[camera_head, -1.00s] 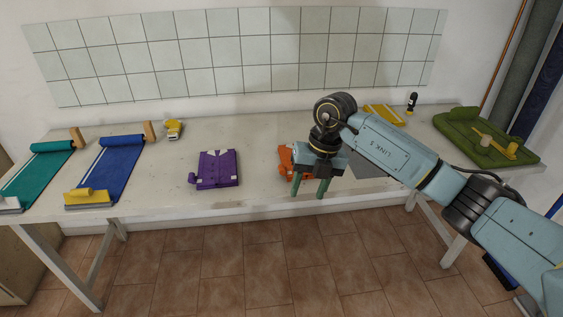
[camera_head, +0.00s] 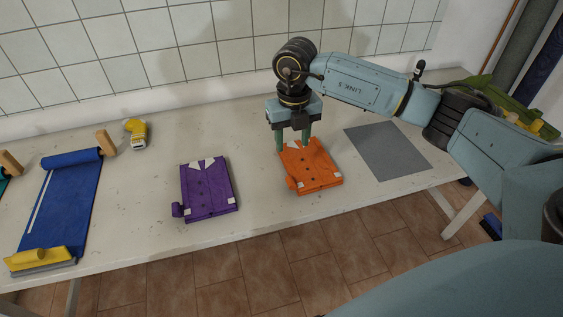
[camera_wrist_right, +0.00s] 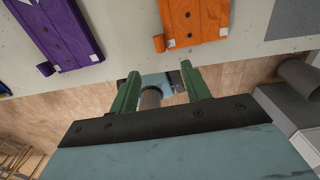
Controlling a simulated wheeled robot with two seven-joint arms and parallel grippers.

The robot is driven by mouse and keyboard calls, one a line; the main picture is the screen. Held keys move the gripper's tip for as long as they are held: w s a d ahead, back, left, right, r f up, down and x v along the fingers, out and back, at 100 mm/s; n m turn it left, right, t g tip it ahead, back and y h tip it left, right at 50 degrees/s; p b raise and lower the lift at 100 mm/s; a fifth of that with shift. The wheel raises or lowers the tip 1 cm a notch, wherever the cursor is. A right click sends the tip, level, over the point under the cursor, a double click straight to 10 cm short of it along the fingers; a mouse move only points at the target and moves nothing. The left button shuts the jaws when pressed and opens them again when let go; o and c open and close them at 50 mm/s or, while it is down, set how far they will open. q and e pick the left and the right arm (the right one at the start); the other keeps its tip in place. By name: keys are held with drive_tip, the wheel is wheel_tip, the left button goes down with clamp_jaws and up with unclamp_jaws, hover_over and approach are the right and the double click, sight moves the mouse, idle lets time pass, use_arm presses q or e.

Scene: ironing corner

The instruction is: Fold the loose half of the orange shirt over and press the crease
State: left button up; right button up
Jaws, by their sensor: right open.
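The orange shirt (camera_head: 312,168) lies buttoned side up on the table, right of centre in the head view. It has pale corner patches and a small rolled part at its near left corner. I cannot make out a separate loose half. In the right wrist view the shirt (camera_wrist_right: 197,18) is at the top, partly cut off. My right gripper (camera_head: 293,146) is open and points down. In the head view its fingertips overlap the shirt's back edge. In the right wrist view the fingers (camera_wrist_right: 160,90) are empty and apart from the shirt. My left gripper is out of view.
A folded purple shirt (camera_head: 208,192) lies to the left, and a grey mat (camera_head: 388,150) to the right. Farther left are a blue cloth (camera_head: 65,205), a yellow-handled tool (camera_head: 40,259) and a yellow object (camera_head: 136,133). Bare table separates the shirts.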

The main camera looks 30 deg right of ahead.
sight(292, 180)
drive_tip(key=f, duration=1.3)
drive_tip(key=shift+s+b, duration=0.25)
drive_tip(key=shift+b, duration=0.1)
drive_tip(key=c, duration=0.6)
